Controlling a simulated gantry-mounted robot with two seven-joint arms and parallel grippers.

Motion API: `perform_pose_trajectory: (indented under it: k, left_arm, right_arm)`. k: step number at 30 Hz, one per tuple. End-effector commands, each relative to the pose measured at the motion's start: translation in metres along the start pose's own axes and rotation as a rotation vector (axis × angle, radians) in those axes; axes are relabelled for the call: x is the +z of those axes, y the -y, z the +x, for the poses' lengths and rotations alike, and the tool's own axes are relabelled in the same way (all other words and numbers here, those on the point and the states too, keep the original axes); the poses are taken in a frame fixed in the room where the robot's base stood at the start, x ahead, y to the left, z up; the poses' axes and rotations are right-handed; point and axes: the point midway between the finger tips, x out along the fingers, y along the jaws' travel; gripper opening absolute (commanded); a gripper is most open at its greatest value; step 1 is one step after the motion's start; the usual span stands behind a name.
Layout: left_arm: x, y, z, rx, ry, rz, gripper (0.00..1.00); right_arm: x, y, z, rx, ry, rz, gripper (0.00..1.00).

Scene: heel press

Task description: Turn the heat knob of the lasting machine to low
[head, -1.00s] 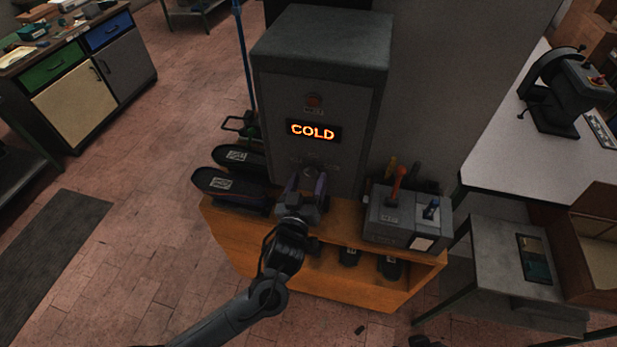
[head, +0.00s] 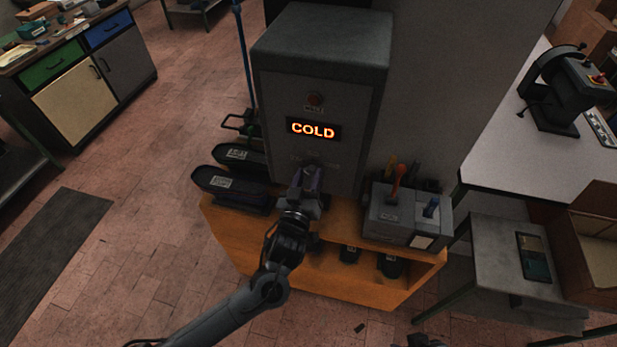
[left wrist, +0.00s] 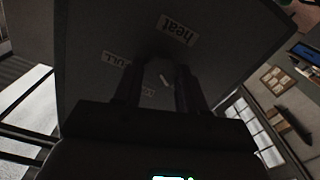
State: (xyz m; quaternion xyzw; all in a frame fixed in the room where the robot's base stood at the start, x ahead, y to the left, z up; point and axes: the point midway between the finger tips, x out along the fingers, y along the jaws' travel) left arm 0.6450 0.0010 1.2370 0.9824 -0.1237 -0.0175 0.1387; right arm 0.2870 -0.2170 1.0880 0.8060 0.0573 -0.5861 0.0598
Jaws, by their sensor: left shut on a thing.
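The lasting machine is a grey cabinet (head: 345,105) with a lit display (head: 313,130) reading COLD. My left gripper (head: 309,178) is at the lower front of the cabinet, shut on the heat knob. The gripper mostly hides the knob in the head view. In the left wrist view, the dark knob (left wrist: 157,74) with a pale mark sits between the two fingers, close to the panel and a label (left wrist: 178,29) reading "heat". The knob's exact setting is hard to read in the dark picture. My right gripper cannot be made out.
The cabinet stands on an orange wooden bench (head: 290,272). Black lasts or shoe forms (head: 235,183) lie at its left. Open floor lies to the left.

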Motion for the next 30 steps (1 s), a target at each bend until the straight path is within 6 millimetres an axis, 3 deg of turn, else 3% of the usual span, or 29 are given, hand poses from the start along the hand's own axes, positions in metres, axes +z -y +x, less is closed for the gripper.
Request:
perform_pose_trajectory:
  k: [11, 30]
  left_arm:
    - [-0.001, -0.001, 0.000, -0.001, 0.000, 0.149, 0.10]
    - [-0.001, -0.002, 0.000, -0.001, 0.001, 0.715, 0.10]
  right_arm:
    - [-0.002, -0.002, -0.007, 0.007, 0.002, -0.009, 0.39]
    - [-0.010, -0.002, -0.032, 0.003, 0.001, -0.004, 0.39]
